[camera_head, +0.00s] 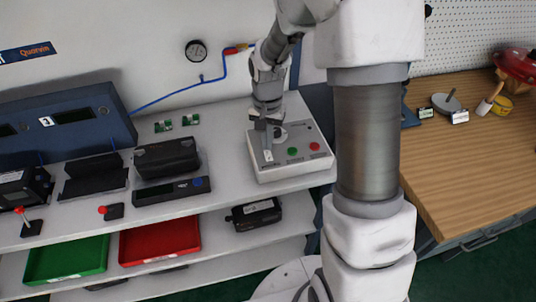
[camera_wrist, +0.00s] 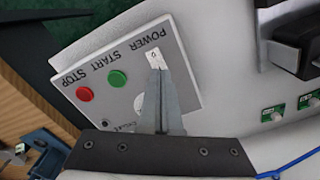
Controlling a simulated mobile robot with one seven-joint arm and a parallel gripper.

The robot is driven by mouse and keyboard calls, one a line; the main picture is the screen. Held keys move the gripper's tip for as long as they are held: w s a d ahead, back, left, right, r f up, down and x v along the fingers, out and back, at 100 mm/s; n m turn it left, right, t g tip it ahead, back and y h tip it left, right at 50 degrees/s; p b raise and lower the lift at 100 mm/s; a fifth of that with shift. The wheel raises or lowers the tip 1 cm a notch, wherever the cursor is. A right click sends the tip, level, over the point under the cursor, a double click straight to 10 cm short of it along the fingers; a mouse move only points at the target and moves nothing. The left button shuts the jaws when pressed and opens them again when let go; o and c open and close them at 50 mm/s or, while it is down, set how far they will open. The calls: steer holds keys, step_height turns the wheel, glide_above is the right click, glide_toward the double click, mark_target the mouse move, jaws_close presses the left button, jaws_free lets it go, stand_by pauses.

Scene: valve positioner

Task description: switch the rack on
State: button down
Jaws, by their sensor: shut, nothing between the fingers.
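A light grey control box (camera_head: 305,158) stands on the white shelf, with a green button (camera_head: 292,151) and a red button (camera_head: 314,146). In the wrist view its panel (camera_wrist: 180,80) reads POWER, START and STOP upside down, with the green button (camera_wrist: 118,78) by START and the red button (camera_wrist: 84,94) by STOP. A small white plate marked 0 (camera_wrist: 153,58) is beside POWER. My gripper (camera_head: 268,150) is shut and empty over the panel's left part. Its fingertips (camera_wrist: 159,74) overlap the plate's lower edge; contact cannot be told. The fingers hide part of the panel, including any switch lever.
A black device (camera_head: 166,157) and a dark unit with a blue knob (camera_head: 172,190) stand left of the box. A blue case marked 3 (camera_head: 72,118) is farther left. Green (camera_head: 66,259) and red (camera_head: 160,240) trays sit below. A blue hose (camera_head: 175,91) runs along the wall.

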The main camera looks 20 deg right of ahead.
mark_target(267, 152)
steer(key=shift+f+b, duration=0.6)
steer(key=shift+f, duration=0.3)
steer(key=shift+r, duration=0.15)
steer(key=shift+r+p, duration=2.5)
steer(key=shift+r, duration=0.9)
steer(key=s+r+n+t, duration=0.1)
steer(key=s+r, duration=0.3)
steer(key=r, duration=0.3)
steer(key=s+r+n+t, duration=0.2)
steer(key=s+r, duration=0.3)
steer(key=r, duration=0.3)
steer(key=s+r+n+t, duration=0.2)
steer(key=s+r, duration=0.3)
steer(key=s, duration=0.6)
steer(key=shift+s+n+t, duration=0.25)
steer(key=shift+n+t, duration=0.05)
steer(key=shift+n, duration=0.2)
steer(key=shift+d, duration=0.1)
